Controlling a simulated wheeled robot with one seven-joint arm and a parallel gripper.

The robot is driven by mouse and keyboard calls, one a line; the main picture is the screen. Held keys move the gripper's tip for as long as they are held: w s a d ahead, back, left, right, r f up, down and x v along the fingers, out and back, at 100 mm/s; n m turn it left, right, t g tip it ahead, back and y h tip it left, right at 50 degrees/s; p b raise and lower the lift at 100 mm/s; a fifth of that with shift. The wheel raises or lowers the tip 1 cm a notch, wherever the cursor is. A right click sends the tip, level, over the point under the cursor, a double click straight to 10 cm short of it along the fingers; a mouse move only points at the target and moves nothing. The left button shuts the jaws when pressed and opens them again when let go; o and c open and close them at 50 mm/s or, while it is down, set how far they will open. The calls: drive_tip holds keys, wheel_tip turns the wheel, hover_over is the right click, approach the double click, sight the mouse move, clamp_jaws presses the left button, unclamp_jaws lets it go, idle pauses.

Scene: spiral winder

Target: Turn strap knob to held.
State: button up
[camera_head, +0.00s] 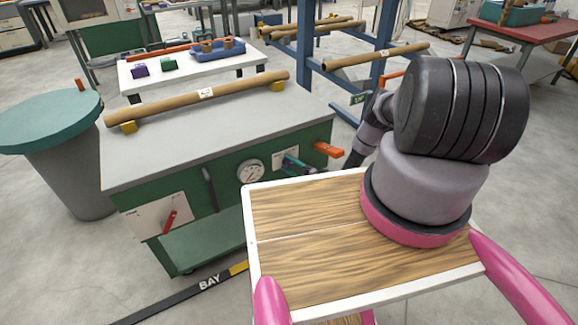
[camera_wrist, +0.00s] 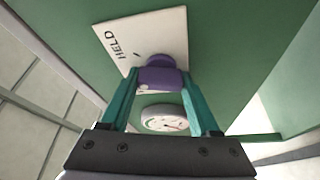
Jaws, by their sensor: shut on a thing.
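The strap knob (camera_wrist: 160,76) is purple and sits on a white plate (camera_wrist: 118,40) on the green cabinet front. The word HELD is printed on the plate, left of the knob in the wrist view. My gripper (camera_wrist: 159,82) has its two teal fingers shut on the knob, one on each side. In the head view my gripper (camera_head: 298,165) is at the cabinet's right front, where it mostly hides the knob. I cannot tell which way the knob points.
A round gauge (camera_head: 251,172) is left of my gripper. A red lever (camera_head: 169,222) and an orange handle (camera_head: 328,149) are on the cabinet (camera_head: 150,171). A cardboard tube (camera_head: 160,105) lies on top. My own wooden deck is in front.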

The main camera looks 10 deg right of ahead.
sight(283, 140)
drive_tip(key=m+t, duration=0.1)
drive_tip(key=m, duration=0.2)
drive_tip(key=shift+m+t, duration=0.5)
drive_tip(key=shift+m, duration=0.6)
drive_tip(key=shift+d+m, duration=0.1)
drive_tip(key=shift+m, duration=0.2)
drive_tip(key=o, duration=1.4)
drive_tip(key=shift+c, duration=0.2)
drive_tip(key=shift+r, duration=0.15)
wheel_tip(283, 140, up, 10)
drive_tip(key=shift+f, duration=0.15)
